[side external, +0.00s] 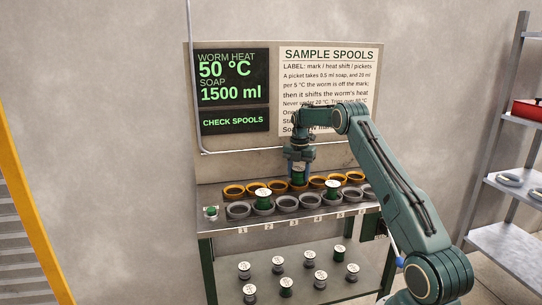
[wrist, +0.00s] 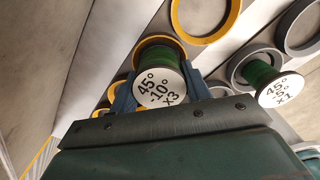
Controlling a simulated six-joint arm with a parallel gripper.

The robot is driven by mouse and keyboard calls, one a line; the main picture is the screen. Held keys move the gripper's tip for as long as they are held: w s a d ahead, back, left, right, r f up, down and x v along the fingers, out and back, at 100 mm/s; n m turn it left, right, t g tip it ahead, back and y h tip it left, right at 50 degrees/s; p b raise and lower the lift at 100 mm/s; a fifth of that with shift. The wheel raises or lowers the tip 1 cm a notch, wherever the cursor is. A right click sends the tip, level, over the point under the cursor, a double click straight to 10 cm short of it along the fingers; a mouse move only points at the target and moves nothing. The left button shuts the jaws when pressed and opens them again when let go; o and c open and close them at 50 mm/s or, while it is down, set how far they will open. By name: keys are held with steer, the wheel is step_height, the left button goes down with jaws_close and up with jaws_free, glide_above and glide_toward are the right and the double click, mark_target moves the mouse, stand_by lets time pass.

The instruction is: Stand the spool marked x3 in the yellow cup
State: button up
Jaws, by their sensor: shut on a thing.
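The spool marked x3 (wrist: 158,86), green with a white label reading 45°, -10°, x3, is between the blue fingers of my gripper (wrist: 160,95). My gripper is shut on it. In the side external view, my gripper (side external: 300,172) points down at the back row of yellow cups, with the spool's green body below it. In the wrist view, a yellow cup (wrist: 183,43) shows around the spool's far end. The spool looks upright and its bottom overlaps this cup, but I cannot tell if it rests on the cup's floor.
Grey cups (side external: 287,203) stand in front of the yellow row. Green spools stand in some grey cups, one marked x1 (wrist: 280,88) at the right. More yellow cups (side external: 234,190) flank mine. Several spools (side external: 321,276) stand on the lower shelf.

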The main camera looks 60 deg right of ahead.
steer(key=shift+f, duration=0.4)
stand_by(0.3)
steer(key=o, duration=1.2)
steer(key=shift+r, duration=4)
